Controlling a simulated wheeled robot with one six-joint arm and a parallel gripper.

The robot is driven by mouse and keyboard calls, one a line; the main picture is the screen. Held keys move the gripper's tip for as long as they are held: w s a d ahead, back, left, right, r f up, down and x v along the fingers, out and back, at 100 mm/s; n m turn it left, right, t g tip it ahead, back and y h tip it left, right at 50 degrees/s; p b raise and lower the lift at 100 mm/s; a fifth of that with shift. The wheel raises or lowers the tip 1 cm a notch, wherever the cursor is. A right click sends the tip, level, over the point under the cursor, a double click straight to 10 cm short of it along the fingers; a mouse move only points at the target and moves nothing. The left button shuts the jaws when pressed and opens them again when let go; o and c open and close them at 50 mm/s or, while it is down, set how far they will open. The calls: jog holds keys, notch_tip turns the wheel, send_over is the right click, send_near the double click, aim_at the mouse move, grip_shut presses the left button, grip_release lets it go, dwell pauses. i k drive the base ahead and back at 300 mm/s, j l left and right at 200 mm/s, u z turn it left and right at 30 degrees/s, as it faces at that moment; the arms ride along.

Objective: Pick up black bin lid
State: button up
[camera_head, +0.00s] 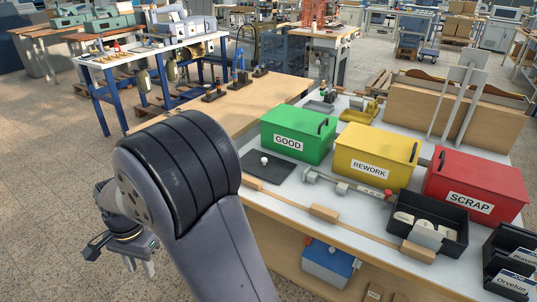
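A flat black lid (277,171) with a small white knob lies on the white bench top, left of the middle and in front of the green GOOD bin. An open black bin (457,236) holding pale round pieces stands at the bench's right front. My gripper (140,266) hangs at the lower left, over the floor and well apart from the lid. Its two fingers point down with a gap between them, and nothing shows between them. My arm covers part of the view between the gripper and the bench.
The green GOOD bin (296,124), yellow REWORK bin (372,147) and red SCRAP bin (485,177) stand in a row behind the lid. A grey metal tool (345,184) lies right of it. A wooden strip (290,202) runs along the bench front. Floor at left is clear.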

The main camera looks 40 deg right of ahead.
aim_at(271, 169)
jog(key=i+z, duration=0.25)
jog(key=z, duration=0.2)
jog(key=i+j+z, duration=0.15)
jog(key=z, duration=0.3)
jog(key=i+j+z, duration=0.25)
jog(key=z, duration=0.25)
jog(key=i+j+z, duration=0.3)
jog(key=z, duration=0.15)
jog(key=i+j+z, duration=0.2)
jog(key=z, duration=0.15)
jog(key=i+j+z, duration=0.2)
jog(key=j+z, duration=0.15)
jog(key=j, duration=0.15)
jog(key=i+j+z, duration=0.1)
jog(key=j+z, duration=0.25)
